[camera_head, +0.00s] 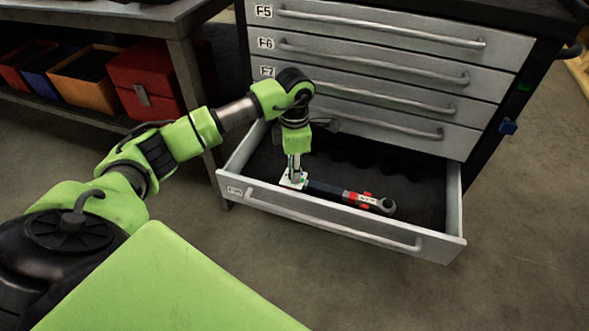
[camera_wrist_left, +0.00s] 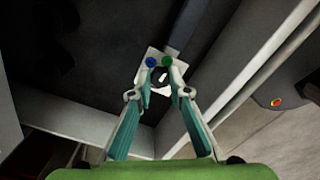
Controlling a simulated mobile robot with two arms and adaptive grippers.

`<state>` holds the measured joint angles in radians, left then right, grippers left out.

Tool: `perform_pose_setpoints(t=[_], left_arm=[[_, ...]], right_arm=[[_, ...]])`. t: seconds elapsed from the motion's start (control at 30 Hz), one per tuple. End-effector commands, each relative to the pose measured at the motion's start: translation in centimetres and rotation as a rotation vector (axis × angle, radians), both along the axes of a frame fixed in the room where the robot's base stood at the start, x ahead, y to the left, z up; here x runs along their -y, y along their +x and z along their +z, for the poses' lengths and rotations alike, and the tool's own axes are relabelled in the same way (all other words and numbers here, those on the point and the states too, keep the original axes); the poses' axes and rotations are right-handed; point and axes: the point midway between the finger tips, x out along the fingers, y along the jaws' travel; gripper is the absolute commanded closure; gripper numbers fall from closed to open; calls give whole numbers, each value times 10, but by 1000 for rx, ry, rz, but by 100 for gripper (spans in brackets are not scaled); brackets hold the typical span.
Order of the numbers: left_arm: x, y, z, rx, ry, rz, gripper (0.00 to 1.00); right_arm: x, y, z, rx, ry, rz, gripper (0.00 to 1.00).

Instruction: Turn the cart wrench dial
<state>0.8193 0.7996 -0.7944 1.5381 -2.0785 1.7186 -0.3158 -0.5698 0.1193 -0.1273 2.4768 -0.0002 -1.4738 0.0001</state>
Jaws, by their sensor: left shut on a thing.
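The drawer (camera_head: 330,222) of the grey cabinet is pulled open. In it lies a torque wrench (camera_head: 330,190) with a dark handle, red bands and a ratchet head (camera_head: 386,206) to the right. At the wrench's left end is a white dial piece (camera_head: 284,183); in the left wrist view it shows as a white plate (camera_wrist_left: 152,53) with a blue and a green round spot. My left gripper (camera_head: 295,178) reaches down into the drawer from above, and its fingers (camera_wrist_left: 159,86) are shut on the white dial piece. The gripped part is partly hidden by the fingertips.
Closed drawers (camera_head: 365,55) with long bar handles rise above the open one. The drawer's front wall (camera_head: 330,222) and side walls surround my gripper closely. A grey workbench (camera_head: 135,20) stands at the left, with red, blue and orange bins (camera_head: 88,76) on its shelf. The floor at right is clear.

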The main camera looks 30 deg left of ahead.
Motion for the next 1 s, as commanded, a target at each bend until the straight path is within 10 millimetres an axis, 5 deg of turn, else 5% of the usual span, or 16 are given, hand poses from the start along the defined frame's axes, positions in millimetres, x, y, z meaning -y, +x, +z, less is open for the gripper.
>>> perform_pose_setpoints(t=[1.0], left_arm=[[1, -1, 1, 1, 0, -833, 100]], right_arm=[[-9, 31, 11, 125, 25, 12, 60]])
